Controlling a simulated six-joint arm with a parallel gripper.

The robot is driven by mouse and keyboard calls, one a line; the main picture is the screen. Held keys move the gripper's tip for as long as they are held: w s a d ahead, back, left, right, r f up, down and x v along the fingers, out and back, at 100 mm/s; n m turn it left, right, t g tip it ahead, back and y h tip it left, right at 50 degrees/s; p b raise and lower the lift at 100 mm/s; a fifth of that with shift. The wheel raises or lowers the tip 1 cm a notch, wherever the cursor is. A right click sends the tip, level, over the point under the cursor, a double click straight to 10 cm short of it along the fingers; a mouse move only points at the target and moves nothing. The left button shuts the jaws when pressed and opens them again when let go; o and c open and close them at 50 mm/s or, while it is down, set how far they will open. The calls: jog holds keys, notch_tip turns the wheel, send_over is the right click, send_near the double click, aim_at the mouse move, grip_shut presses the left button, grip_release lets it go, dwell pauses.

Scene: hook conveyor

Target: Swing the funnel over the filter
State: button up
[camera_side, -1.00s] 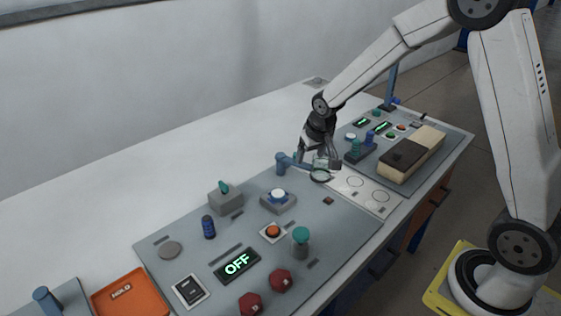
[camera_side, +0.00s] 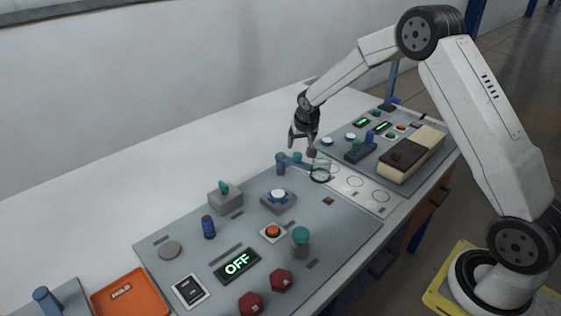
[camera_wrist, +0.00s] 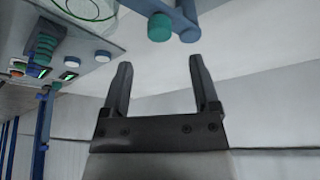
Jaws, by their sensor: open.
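The funnel (camera_side: 320,174) looks like a clear glass ring on a blue swing arm (camera_side: 299,163) that pivots on a blue post (camera_side: 281,164). It sits at the left end of a white strip with several marked circles (camera_side: 355,181); I cannot tell which one is the filter. A teal knob (camera_side: 297,157) shows by the swing arm. My gripper (camera_side: 302,146) is open and empty, above and behind the swing arm, apart from it. In the wrist view, my open fingers (camera_wrist: 160,62) have the teal knob (camera_wrist: 160,27) beyond them; the glass ring (camera_wrist: 90,8) is cut by the top edge.
A grey panel carries a green OFF display (camera_side: 237,264), red knobs (camera_side: 281,280), a teal-topped jar (camera_side: 301,242) and buttons. An orange tray (camera_side: 130,295) lies at front left. A dark and cream block (camera_side: 411,153) is on the right panel. The table behind is clear.

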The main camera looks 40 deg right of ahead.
aim_at(297, 154)
jog(key=shift+x, duration=3.55)
jog(key=shift+c, duration=0.2)
grip_shut()
